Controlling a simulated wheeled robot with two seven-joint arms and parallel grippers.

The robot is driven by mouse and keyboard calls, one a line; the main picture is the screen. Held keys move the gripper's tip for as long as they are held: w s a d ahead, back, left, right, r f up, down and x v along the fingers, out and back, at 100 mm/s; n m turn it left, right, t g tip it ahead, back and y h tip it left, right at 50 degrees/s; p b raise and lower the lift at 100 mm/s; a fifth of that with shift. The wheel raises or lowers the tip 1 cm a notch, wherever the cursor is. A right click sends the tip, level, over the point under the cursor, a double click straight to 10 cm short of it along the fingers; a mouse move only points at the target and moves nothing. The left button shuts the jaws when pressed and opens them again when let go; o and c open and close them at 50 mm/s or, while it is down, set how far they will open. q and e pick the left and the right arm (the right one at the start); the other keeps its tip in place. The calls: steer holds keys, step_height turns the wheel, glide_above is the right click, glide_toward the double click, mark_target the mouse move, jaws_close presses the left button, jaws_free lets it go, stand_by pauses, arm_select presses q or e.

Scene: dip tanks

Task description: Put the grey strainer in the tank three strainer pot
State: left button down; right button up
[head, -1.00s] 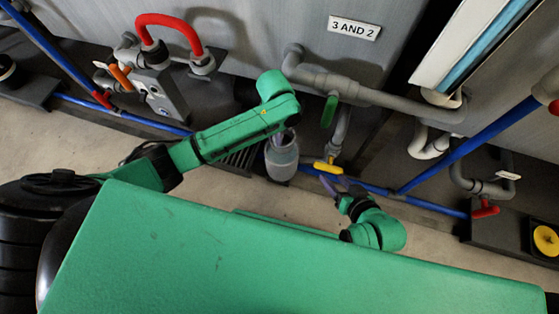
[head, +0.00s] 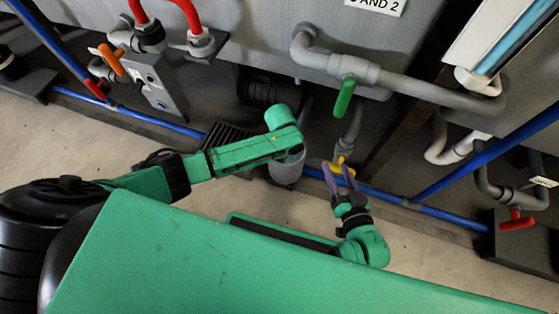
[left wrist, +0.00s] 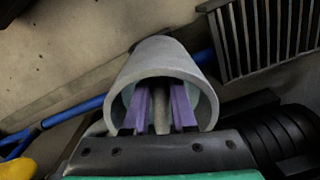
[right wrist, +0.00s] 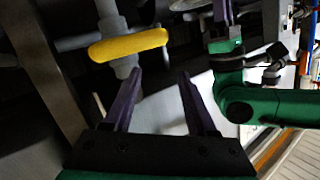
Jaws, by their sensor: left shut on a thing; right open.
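A grey strainer pot (head: 286,168) stands low by the pipes, partly behind my left forearm. In the left wrist view its open mouth (left wrist: 160,50) faces the camera. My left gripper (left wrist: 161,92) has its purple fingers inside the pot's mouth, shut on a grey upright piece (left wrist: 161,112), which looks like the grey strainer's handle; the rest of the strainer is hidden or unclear. My right gripper (head: 338,178) is open and empty, close to the yellow valve handle (head: 343,163). In the right wrist view the handle (right wrist: 128,45) lies just beyond the fingertips.
A green-handled valve (head: 345,96) sits on the grey pipe above the yellow handle. A blue pipe (head: 385,195) runs low behind the right gripper. A slotted grate (head: 226,140) is left of the pot. A red-handled valve (head: 517,220) is far right. The floor in front is clear.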

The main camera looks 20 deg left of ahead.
arm_select(q)
steer(key=shift+f, duration=0.35)
arm_select(e)
steer(key=shift+w+r+t, duration=0.5)
steer(key=shift+w+r, duration=0.2)
steer(key=shift+r, duration=0.05)
arm_select(q)
steer(key=shift+f, duration=0.15)
steer(key=c, duration=1)
jaws_free()
arm_select(e)
steer(key=shift+w+r, duration=0.2)
steer(key=shift+r, duration=0.15)
